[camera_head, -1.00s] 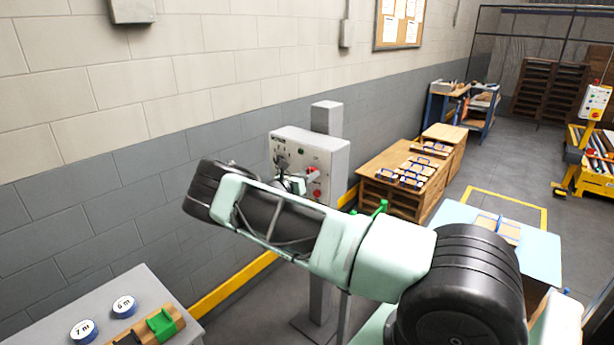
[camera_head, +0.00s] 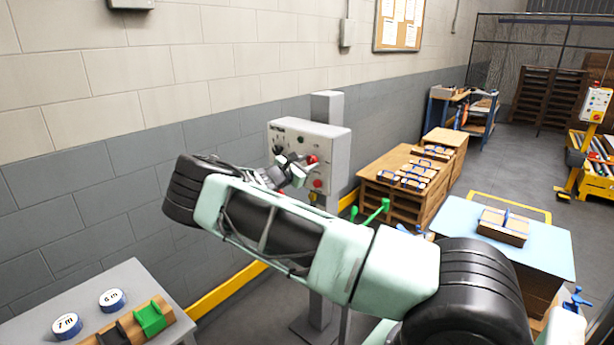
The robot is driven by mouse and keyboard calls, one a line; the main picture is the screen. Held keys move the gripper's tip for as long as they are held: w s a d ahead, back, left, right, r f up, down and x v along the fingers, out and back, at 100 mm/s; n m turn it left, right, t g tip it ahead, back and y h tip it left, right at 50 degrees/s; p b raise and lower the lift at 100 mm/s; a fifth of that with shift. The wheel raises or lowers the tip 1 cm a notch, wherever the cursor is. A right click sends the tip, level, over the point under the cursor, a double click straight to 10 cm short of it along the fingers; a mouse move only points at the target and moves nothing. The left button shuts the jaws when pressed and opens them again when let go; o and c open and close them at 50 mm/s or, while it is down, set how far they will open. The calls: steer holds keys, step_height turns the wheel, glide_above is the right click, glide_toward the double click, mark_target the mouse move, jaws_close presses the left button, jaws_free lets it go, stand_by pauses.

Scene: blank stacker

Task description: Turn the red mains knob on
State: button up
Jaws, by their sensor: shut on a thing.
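My gripper (camera_head: 309,168) is at the front of this box, reaching over from behind my forearm. Its fingers are shut on the upper red part, the red mains knob (camera_head: 312,159), which is partly hidden by them. A second red control (camera_head: 317,184) shows just below, clear of the fingers. A dark control (camera_head: 277,149) sits at the upper left of the face. The knob's pointer and angle are too small to read.
A grey table (camera_head: 130,275) with two labelled discs and a green block is at lower left. A pale blue table (camera_head: 460,225) is at right, wooden crates (camera_head: 400,200) behind.

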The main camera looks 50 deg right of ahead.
steer(key=m+b, duration=0.3)
steer(key=b, duration=0.2)
steer(key=m+b, duration=0.4)
steer(key=b, duration=0.2)
steer(key=m+b, duration=0.4)
steer(key=b, duration=0.2)
steer(key=shift+f, duration=0.25)
steer(key=shift+s+r+m, duration=0.1)
steer(key=shift+m, duration=0.3)
steer(key=o, duration=1)
steer(key=shift+r, duration=0.1)
steer(key=shift+a, duration=0.1)
steer(key=a, duration=0.5)
steer(key=s+a+b, duration=0.1)
steer(key=a, duration=0.5)
steer(key=a+b, duration=0.1)
steer(key=a, duration=0.5)
steer(key=shift+s+a, duration=0.15)
